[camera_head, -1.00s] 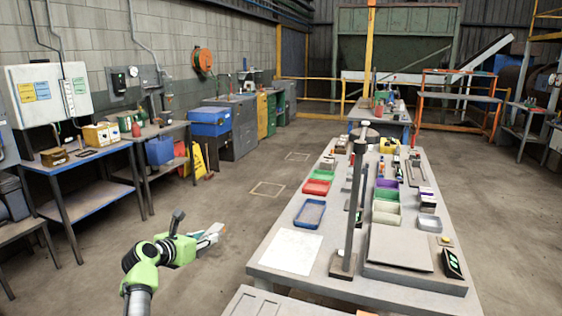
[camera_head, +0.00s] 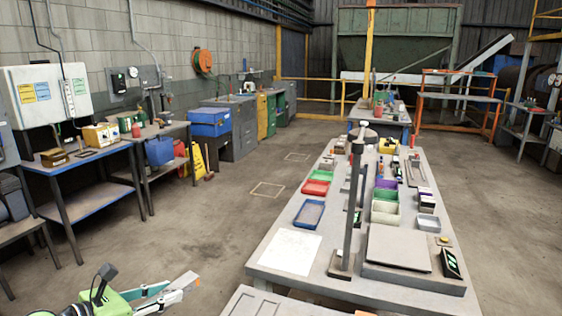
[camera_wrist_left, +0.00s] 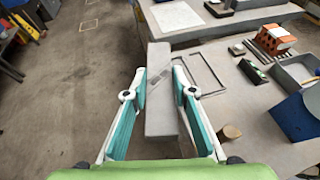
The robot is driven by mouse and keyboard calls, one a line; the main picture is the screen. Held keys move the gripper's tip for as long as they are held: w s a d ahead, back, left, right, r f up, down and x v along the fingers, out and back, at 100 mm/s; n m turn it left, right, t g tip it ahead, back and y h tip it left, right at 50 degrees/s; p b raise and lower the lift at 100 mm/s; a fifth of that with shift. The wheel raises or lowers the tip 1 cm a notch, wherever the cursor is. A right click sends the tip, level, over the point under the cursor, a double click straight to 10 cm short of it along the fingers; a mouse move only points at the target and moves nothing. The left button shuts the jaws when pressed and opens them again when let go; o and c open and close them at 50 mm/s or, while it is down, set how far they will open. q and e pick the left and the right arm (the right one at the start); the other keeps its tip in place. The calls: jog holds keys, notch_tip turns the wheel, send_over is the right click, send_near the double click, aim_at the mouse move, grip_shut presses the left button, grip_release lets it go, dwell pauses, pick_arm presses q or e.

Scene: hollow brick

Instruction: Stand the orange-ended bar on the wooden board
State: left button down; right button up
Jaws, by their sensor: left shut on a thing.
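My left gripper (camera_head: 160,292) is at the lower left of the head view, over the floor left of the benches. In the left wrist view the bar (camera_wrist_left: 160,95) lies between the fingers (camera_wrist_left: 161,80), running away from the wrist; no orange end shows there. I cannot pick out the wooden board for certain in either view. My right gripper is not in view.
A near grey bench top (camera_head: 265,303) lies right of my left gripper. It holds an orange hollow brick (camera_wrist_left: 277,38), a blue block (camera_wrist_left: 296,117) and a wood-coloured cylinder (camera_wrist_left: 230,131). Beyond it, a long bench carries a dark upright post (camera_head: 354,205), trays and a white sheet (camera_head: 290,251).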

pick_arm(q)
jog(key=s+d+r+m+g+h, duration=0.1)
jog(key=s+d+m+h, duration=0.1)
jog(key=s, duration=0.7)
jog(key=s+d+r+m+g+h, duration=0.1)
jog(key=s+d+m+g, duration=0.1)
jog(key=s+d, duration=0.3)
jog(key=s, duration=0.4)
jog(key=shift+d+h, duration=0.3)
jog(key=shift+h, duration=0.1)
